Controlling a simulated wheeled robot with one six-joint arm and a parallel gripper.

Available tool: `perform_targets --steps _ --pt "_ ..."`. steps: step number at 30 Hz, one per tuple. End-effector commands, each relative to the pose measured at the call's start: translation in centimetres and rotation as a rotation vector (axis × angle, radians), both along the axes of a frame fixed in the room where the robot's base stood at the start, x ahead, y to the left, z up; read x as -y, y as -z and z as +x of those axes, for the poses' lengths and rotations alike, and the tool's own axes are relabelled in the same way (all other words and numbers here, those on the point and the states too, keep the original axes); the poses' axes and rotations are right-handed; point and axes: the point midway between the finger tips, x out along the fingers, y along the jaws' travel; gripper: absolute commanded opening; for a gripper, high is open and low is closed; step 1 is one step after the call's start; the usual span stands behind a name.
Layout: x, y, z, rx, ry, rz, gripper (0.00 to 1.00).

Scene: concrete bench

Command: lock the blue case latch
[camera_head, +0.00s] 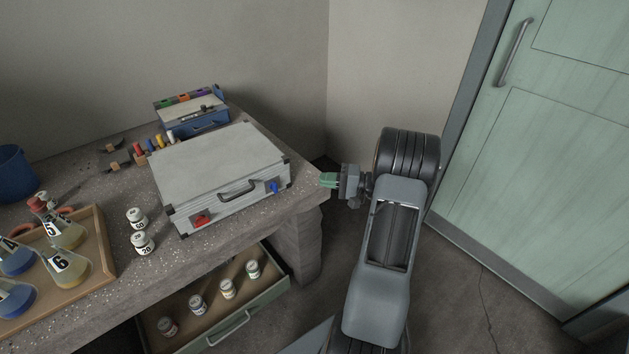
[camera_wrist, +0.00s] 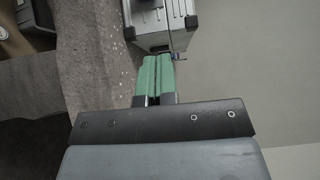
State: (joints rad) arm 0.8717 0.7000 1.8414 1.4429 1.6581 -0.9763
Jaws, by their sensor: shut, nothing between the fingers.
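The silver case (camera_head: 220,170) lies closed on the concrete bench, its front with a dark handle (camera_head: 238,190) facing the room. The blue latch (camera_head: 273,187) is on the right part of that front; a red latch (camera_head: 201,219) is on the left part. My gripper (camera_head: 327,180) is shut and empty, to the right of the blue latch and apart from it, near the bench's right end. Whether the latch is locked is too small to tell.
A tray (camera_head: 108,262) with flasks stands at the left, with two white jars (camera_head: 142,243) between it and the case. A blue box (camera_head: 198,122) is behind the case. An open drawer (camera_head: 272,290) with several jars juts out below the bench.

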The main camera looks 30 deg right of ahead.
Motion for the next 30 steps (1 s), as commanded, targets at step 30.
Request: perform_targets --steps 30 --pt "-10.4 0.0 5.2 -0.001 -0.002 0.001 0.0"
